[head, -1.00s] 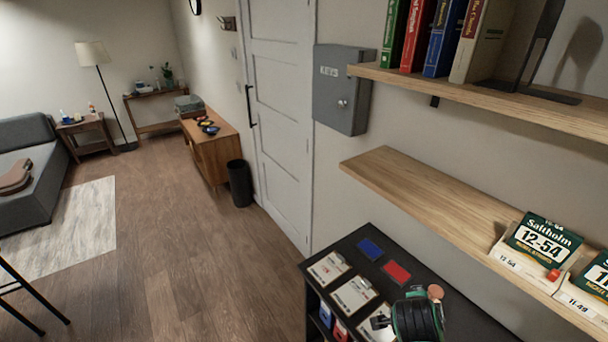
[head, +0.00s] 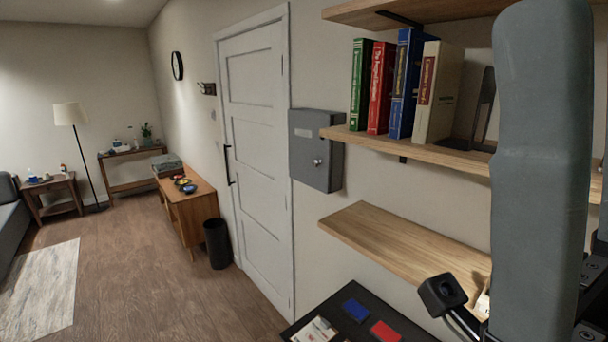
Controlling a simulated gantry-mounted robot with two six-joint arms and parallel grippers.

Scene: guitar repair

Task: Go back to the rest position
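Neither gripper's fingers show in the head view. A grey link of my own arm (head: 541,170) stands tall at the right edge, with a small black camera-like part (head: 442,294) beside it at the lower right. It hides the right part of the shelves and most of whatever is on the lower shelf there. Whether the grippers hold anything cannot be seen.
Several books (head: 381,88) stand on the upper wooden shelf (head: 440,153). The lower shelf (head: 385,238) is bare at its left end. A black cabinet top (head: 325,309) carries blue and red cards. A grey key box (head: 315,150) hangs beside the door (head: 255,150).

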